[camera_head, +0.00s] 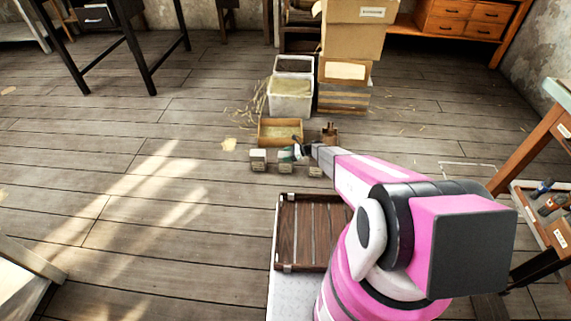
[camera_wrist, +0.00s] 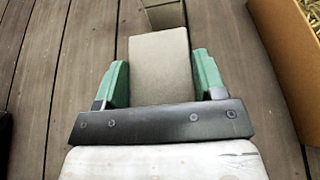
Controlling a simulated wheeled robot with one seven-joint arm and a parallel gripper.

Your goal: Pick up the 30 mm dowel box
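Three small pale boxes stand in a row on the plank floor: a left box (camera_head: 258,160), a middle one, and a right box (camera_head: 315,170). Their labels are too small to read, so I cannot tell the 30 mm one by its text. My gripper (camera_head: 289,154) is at the middle box. In the wrist view its green fingers (camera_wrist: 161,82) lie against both sides of a beige box (camera_wrist: 160,60), the middle box. The fingers look shut on it. Whether its underside touches the floor is hidden. Another box (camera_wrist: 165,12) shows just beyond it.
An open shallow crate with straw (camera_head: 281,132) stands right behind the row; its wall is close in the wrist view (camera_wrist: 285,55). White bins (camera_head: 290,103) and stacked cartons (camera_head: 345,70) are farther back. A slatted tray (camera_head: 310,230) lies nearer. The floor at left is clear.

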